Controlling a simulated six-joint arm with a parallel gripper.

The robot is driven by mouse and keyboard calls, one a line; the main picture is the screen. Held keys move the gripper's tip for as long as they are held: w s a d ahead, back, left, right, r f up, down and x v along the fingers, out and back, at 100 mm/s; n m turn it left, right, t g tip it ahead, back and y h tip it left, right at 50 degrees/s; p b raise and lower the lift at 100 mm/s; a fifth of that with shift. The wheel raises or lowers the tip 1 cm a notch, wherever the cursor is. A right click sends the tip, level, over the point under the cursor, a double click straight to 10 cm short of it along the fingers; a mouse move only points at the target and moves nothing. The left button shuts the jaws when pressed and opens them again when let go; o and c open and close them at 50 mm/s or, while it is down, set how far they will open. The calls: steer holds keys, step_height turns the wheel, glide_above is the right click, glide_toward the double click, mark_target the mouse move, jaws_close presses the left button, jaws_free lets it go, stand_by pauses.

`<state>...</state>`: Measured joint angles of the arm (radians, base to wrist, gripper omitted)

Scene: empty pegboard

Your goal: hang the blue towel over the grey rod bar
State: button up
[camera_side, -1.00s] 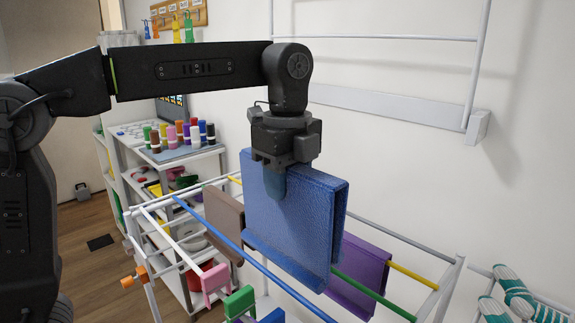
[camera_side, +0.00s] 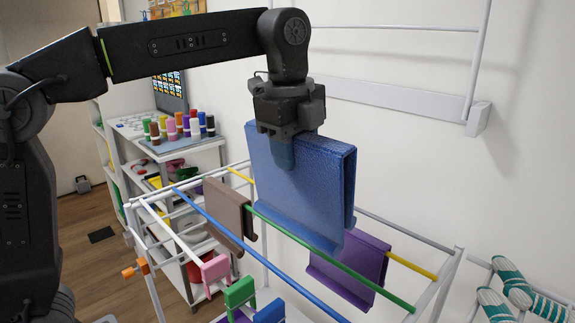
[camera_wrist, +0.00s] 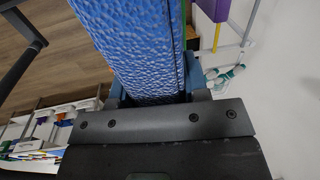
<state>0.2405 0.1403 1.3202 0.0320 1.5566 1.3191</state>
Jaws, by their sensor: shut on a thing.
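The blue towel (camera_side: 305,195) hangs folded from my gripper (camera_side: 284,158) in the side view, with its lower edge flared out. My gripper is shut on the towel's upper part and points down. The grey rod bar (camera_side: 405,234) appears to be the rearmost bar of the drying rack. The towel covers part of this bar in the picture, and I cannot tell how far apart they are. In the wrist view the towel (camera_wrist: 140,45) runs up from between the fingers of my gripper (camera_wrist: 158,95) and fills the upper middle.
The rack also has blue (camera_side: 255,249), green (camera_side: 380,291) and yellow (camera_side: 410,265) bars. A brown cloth (camera_side: 226,212) and a purple cloth (camera_side: 352,265) hang close by. A wall rack (camera_side: 390,92) stands above right. Striped socks (camera_side: 515,290) lie at lower right.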

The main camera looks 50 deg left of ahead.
steer(key=w+t, duration=0.6)
steer(key=w, duration=0.7)
steer(key=shift+w+f, duration=0.15)
steer(key=shift+w, duration=0.1)
step_height(320, 180, down, 11)
steer(key=shift+s+f+t, duration=0.1)
steer(key=shift+f+t, duration=0.1)
steer(key=shift+t, duration=1)
steer(key=shift+c, duration=0.5)
steer(key=shift+f, duration=0.1)
